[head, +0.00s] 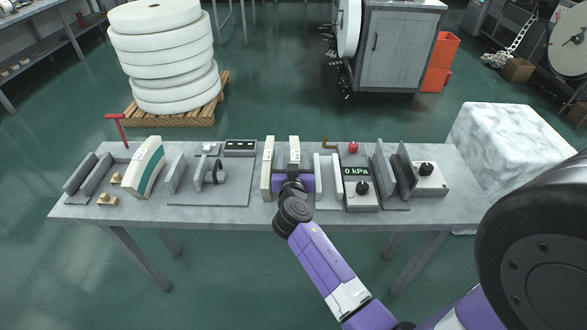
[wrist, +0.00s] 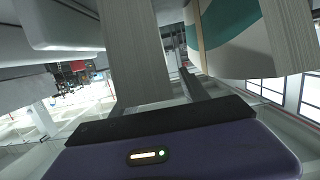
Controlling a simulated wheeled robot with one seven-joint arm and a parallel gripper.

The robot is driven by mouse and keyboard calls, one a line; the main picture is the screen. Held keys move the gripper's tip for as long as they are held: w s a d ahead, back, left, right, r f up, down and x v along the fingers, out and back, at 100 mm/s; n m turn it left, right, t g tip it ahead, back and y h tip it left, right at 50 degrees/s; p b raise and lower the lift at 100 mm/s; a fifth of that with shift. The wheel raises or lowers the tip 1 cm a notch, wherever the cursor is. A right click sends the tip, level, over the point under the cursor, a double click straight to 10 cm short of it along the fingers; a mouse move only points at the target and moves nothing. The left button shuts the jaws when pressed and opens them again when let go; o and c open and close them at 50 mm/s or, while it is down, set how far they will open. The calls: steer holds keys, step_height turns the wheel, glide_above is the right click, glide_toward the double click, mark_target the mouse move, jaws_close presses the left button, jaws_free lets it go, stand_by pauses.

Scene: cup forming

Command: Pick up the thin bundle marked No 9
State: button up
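Two thin pale bundles stand upright near the middle of the bench, a left one (head: 267,168) and a right one (head: 294,146). Each bears a small mark too small to read, so I cannot tell which is No 9. My gripper (head: 293,176) is low at the right bundle, with its purple body in front of it. In the wrist view the near bundle's ribbed edge (wrist: 135,50) fills the space before the gripper, and the other bundle (wrist: 284,35) is at right. One dark finger (wrist: 195,86) shows beside the near bundle. The other finger is hidden, so I cannot see whether they grip.
A thick curved bundle with a teal stripe (head: 147,168) stands at left on the bench (head: 240,213). Grey upright plates (head: 380,165) and a 0 kPa gauge box (head: 360,185) stand close on the right. Behind are a roll stack (head: 160,50) and a wrapped block (head: 512,140).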

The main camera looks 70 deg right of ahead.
jaws_close()
steer(key=shift+r, duration=0.15)
stand_by(1.1)
